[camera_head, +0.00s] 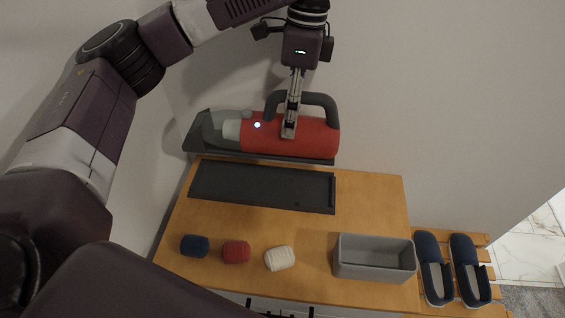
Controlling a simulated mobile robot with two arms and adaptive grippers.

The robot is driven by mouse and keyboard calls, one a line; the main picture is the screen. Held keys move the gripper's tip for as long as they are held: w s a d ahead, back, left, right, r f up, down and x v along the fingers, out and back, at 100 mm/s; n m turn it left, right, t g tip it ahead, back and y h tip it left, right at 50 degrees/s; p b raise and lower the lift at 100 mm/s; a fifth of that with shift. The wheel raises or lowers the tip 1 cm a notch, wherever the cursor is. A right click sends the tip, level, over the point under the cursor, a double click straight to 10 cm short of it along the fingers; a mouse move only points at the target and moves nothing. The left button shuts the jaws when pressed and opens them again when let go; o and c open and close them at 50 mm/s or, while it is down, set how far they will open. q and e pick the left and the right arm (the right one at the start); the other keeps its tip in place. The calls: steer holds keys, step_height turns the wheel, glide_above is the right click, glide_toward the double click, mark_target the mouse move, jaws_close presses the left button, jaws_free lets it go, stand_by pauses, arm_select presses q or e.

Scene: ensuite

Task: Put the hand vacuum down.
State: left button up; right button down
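The hand vacuum (318,136) is red with a dark grey handle and a grey, partly clear nozzle pointing left. It lies roughly level near the wall, beyond the dark flat tray (262,187) on the wooden cabinet top. My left gripper (289,131) reaches down from above and is shut on the vacuum at its handle and upper body. A dark strip shows just under the vacuum; I cannot tell whether the vacuum touches it. The tray's visible surface is bare. My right gripper is not in view.
On the wooden cabinet top (375,208) are a blue item (194,245), a red item (236,251), a cream item (279,259) and an open grey bin (374,266). Blue slippers (433,268) lie on a slatted rack at right. The wall stands close behind.

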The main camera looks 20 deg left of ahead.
arm_select(q)
step_height(320, 180, down, 10)
steer(key=shift+w+a+f+p, duration=0.1)
steer(key=shift+p, duration=0.35)
steer(key=shift+f+p, duration=0.35)
steer(key=shift+f, duration=2.15)
steer(key=o, duration=1.4)
steer(key=shift+f, duration=0.1)
steer(key=r, duration=0.2)
steer(key=r+b, duration=0.1)
steer(key=r, duration=0.1)
steer(key=w+r, duration=0.1)
steer(key=r, duration=0.1)
steer(key=shift+d+r+b, duration=0.25)
steer(key=shift+r+b, duration=0.05)
steer(key=shift+r, duration=0.5)
